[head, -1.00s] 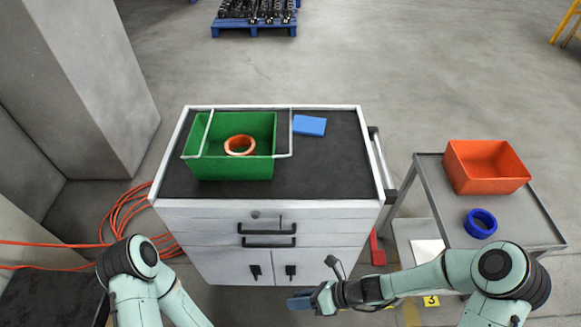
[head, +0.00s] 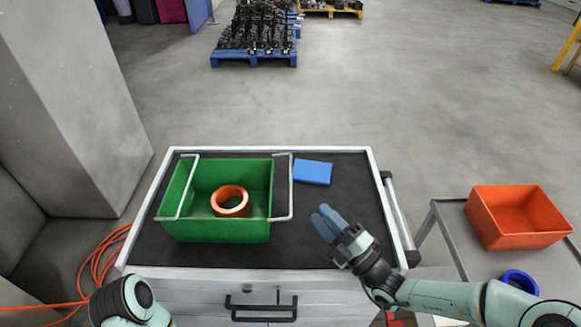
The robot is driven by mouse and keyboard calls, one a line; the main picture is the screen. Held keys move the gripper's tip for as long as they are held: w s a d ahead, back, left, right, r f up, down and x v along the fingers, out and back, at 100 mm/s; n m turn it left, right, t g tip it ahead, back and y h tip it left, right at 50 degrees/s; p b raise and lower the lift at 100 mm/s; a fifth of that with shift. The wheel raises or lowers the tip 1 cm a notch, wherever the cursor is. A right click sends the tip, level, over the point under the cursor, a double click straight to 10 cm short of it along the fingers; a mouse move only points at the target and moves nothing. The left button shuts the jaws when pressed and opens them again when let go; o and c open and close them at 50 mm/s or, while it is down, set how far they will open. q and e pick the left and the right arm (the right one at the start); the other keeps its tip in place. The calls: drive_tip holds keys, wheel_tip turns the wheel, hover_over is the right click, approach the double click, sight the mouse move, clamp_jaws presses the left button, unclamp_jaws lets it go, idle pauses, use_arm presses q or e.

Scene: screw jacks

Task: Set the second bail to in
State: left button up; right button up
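A green bin (head: 213,231) stands on the cart top and has two pale wire bails. The left bail (head: 188,187) lies inward, over the left part of the bin's opening. The right bail (head: 291,187) is swung outward, its bar beyond the bin's right wall. An orange ring (head: 230,201) lies inside the bin. My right gripper (head: 320,214), with blue fingers, is over the cart to the right of the bin, apart from the right bail. Its fingers lie close together, and I cannot tell whether they are parted. My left gripper is out of view; only part of that arm shows.
A blue block (head: 313,172) lies on the dark cart top (head: 345,190) behind my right gripper. A grey side table (head: 453,228) at right holds an orange bin (head: 517,217) and a blue ring (head: 519,281). An orange cable (head: 95,260) lies at left.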

sight(291, 180)
drive_tip(key=shift+w, duration=0.4)
drive_tip(key=b+x, duration=0.1)
drive_tip(key=x, duration=1)
drive_tip(key=shift+a+r, duration=0.15)
drive_tip(key=shift+a, duration=0.2)
clamp_jaws()
